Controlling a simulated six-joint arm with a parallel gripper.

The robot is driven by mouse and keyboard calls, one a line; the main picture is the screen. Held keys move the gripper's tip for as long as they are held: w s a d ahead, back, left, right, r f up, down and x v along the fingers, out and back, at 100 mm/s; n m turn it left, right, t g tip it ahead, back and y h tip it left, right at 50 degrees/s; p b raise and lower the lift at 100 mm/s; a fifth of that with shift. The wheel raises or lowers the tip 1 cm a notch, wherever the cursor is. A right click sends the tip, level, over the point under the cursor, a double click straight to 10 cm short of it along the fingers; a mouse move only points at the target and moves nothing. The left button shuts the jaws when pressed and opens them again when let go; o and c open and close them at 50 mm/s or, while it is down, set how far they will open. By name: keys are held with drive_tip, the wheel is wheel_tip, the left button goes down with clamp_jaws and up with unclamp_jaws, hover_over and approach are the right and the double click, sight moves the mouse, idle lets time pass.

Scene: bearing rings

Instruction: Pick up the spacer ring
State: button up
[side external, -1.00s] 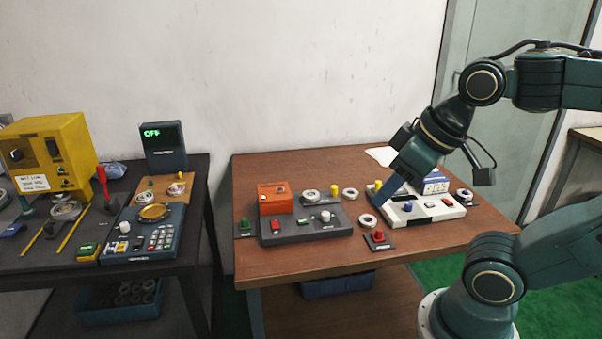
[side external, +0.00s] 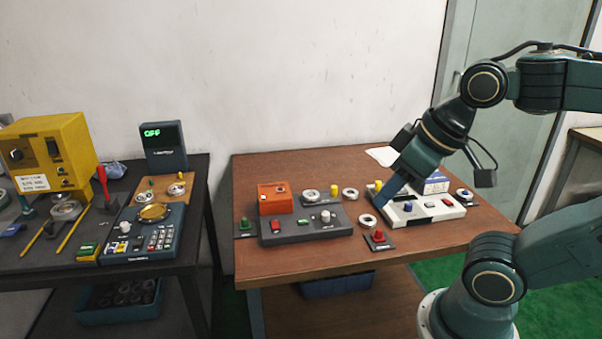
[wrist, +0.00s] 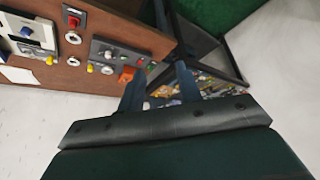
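Two loose pale rings lie on the brown table: one by the red button (side external: 368,221), also in the wrist view (wrist: 73,37), and one farther back (side external: 350,194). A third ring (side external: 311,195) sits at the back of the dark grey control box. I cannot tell which is the spacer ring. My gripper (side external: 380,203) is above the table near the left end of the white device, close to the two loose rings. In the wrist view my gripper's two fingers (wrist: 161,88) are apart, with nothing seen between them.
The white device (side external: 430,208) with knobs stands at right. The dark grey box (side external: 305,226) and orange block (side external: 274,198) stand at left. The red button (side external: 378,240) is near the front. Yellow knobs (side external: 335,191) stand at the back. The table's front left is clear.

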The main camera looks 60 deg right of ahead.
drive_tip(key=o, duration=0.9)
drive_tip(key=shift+w+r, duration=0.1)
